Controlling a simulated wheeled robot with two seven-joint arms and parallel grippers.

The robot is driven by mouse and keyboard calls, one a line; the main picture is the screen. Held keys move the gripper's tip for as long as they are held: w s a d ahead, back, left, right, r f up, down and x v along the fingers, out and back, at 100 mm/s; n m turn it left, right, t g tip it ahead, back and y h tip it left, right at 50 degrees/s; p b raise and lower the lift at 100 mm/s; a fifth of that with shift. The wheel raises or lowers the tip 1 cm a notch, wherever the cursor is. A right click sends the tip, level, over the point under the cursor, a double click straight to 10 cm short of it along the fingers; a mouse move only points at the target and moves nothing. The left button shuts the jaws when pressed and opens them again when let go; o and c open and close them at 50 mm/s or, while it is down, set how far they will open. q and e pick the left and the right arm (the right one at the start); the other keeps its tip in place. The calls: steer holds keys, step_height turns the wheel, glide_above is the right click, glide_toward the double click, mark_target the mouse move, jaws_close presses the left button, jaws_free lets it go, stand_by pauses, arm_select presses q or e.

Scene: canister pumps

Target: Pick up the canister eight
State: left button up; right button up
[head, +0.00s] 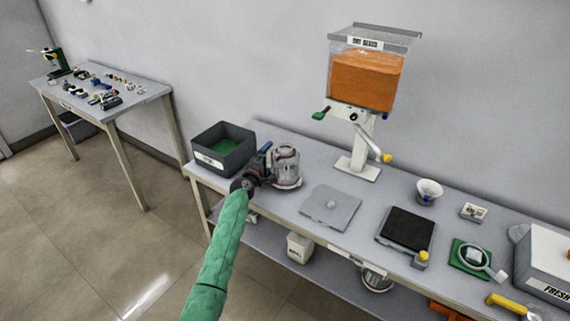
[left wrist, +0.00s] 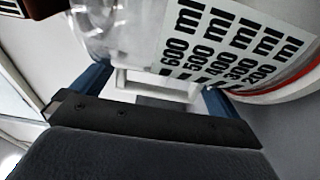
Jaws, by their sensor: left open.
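The clear canister (head: 286,164) stands upright on the workbench, with a grey lid and a reddish base rim. No number eight is readable on it. In the left wrist view the canister's white scale label (left wrist: 228,45) fills the upper right, with marks such as 600 ml and 200 ml. My left gripper (head: 268,163) is at the canister's left side. In the left wrist view its blue fingers (left wrist: 155,88) are apart, with a pale, handle-like bar between them. I cannot tell whether they touch it. My right gripper is not in view.
A dark bin with a green inside (head: 222,148) stands left of the canister. A dispenser with orange contents (head: 365,80) stands behind. A black-topped scale (head: 407,229) is further right.

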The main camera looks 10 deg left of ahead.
arm_select(q)
steer(key=shift+x, duration=1.15)
steer(key=shift+f, duration=0.1)
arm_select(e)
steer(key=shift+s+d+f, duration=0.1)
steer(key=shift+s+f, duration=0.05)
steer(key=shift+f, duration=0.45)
arm_select(q)
steer(key=shift+c, duration=0.2)
steer(key=c, duration=0.9)
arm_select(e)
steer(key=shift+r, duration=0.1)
